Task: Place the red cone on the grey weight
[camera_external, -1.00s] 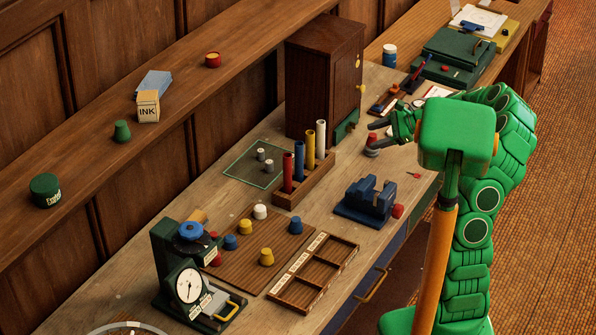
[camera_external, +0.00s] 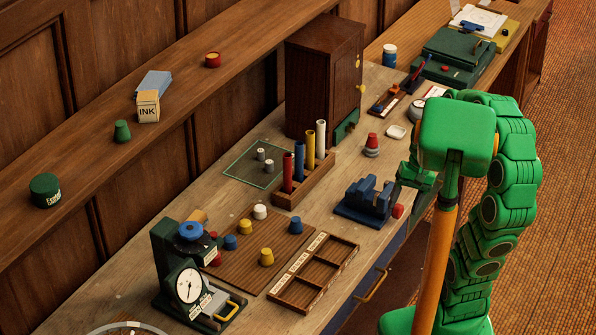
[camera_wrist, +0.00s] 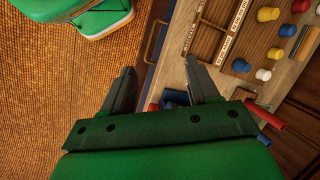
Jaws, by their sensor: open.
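The red cone (camera_external: 372,139) stands upright on top of the grey weight (camera_external: 371,152) on the far part of the bench, in front of the dark wooden cabinet. Nothing holds it. My gripper (camera_external: 412,173) is apart from them, nearer the camera and to the right, by the bench edge beside the blue vise; my arm partly hides it there. In the wrist view my gripper (camera_wrist: 161,82) is open, with nothing between its fingers. The cone and weight cannot be made out in the wrist view.
The blue vise (camera_external: 368,201) with a red knob stands near the front edge. A rack of coloured tubes (camera_external: 304,181), a compartment tray (camera_external: 314,272), a peg board (camera_external: 245,275) and a dial gauge (camera_external: 190,284) crowd the bench.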

